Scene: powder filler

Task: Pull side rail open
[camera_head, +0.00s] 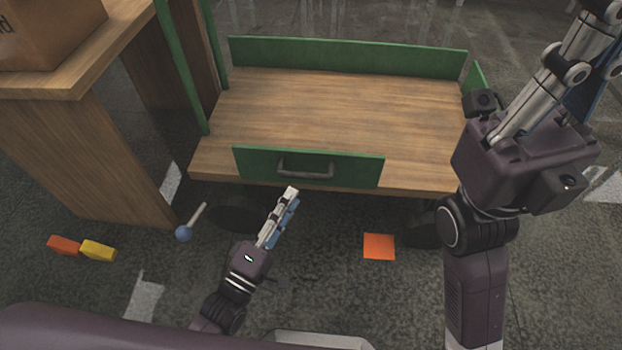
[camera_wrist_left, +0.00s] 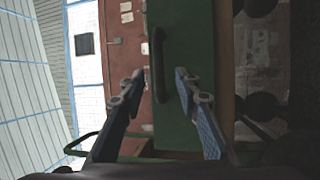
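The side rail is a green panel (camera_head: 351,171) with a grey handle (camera_head: 306,169), upright at the front edge of a wooden cart deck (camera_head: 340,105). My left gripper (camera_head: 292,196) is in front of the rail, its tips just below the handle's left end in the head view. In the left wrist view its fingers (camera_wrist_left: 160,78) are spread, with the dark handle (camera_wrist_left: 158,65) seen between them on the green panel (camera_wrist_left: 184,40). No contact with the handle is visible. My right gripper (camera_head: 580,75) is raised at the right, over the deck's right end; its fingertips are partly cut off.
A wooden table (camera_head: 105,150) with a cardboard box (camera_head: 45,30) stands left of the cart. Green posts (camera_head: 183,65) rise at the cart's left end. A blue-ended stick (camera_head: 184,233), orange and yellow blocks (camera_head: 98,251) and an orange square (camera_head: 379,246) lie on the floor.

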